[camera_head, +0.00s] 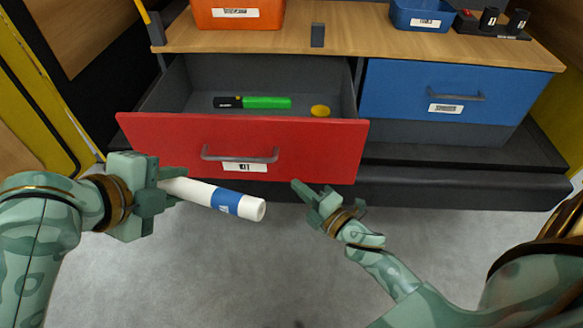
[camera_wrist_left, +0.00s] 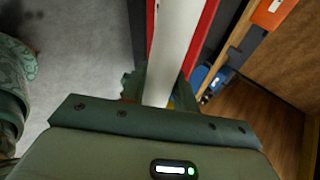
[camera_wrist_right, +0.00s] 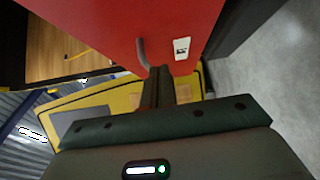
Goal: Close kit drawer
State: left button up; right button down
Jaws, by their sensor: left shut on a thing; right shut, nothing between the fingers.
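The kit drawer (camera_head: 320,150) has a red front and stands pulled out, its grey inside showing. Its grey handle (camera_head: 240,155) is above a white label. Inside lie a green and black tool (camera_head: 253,102) and a yellow disc (camera_head: 320,111). My left gripper (camera_head: 166,186) is shut on a white tube with a blue band (camera_head: 200,193), in front of the drawer's left part. My right gripper (camera_head: 306,192) is shut and empty, near the lower right of the red front. The handle (camera_wrist_right: 143,52) shows just beyond its fingers in the right wrist view; I cannot tell whether they touch the front.
A closed blue drawer (camera_head: 425,95) is to the right. On the wooden top (camera_head: 370,40) stand an orange bin (camera_head: 238,15), a blue bin (camera_head: 422,14) and a black holder (camera_head: 490,28). The grey floor (camera_head: 270,260) in front is clear.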

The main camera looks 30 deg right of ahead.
aim_at(282, 158)
pick_arm(q)
jog(key=shift+w+f, duration=0.2)
jog(key=shift+f, duration=0.4)
jog(key=shift+f+b, duration=0.3)
jog(key=shift+b, duration=0.2)
jog(key=shift+f, duration=0.15)
pick_arm(e)
jog(key=shift+w+d+f, duration=0.1)
jog(key=shift+w+d, duration=0.15)
jog(key=shift+w, duration=0.95)
jog(key=shift+w+d+r, duration=0.1)
jog(key=shift+w+d, duration=0.15)
jog(key=shift+w, duration=1)
jog(key=shift+w+d+f, duration=0.1)
jog(key=shift+w+d, duration=0.15)
jog(key=shift+w, duration=0.95)
jog(key=shift+w+d, duration=0.1)
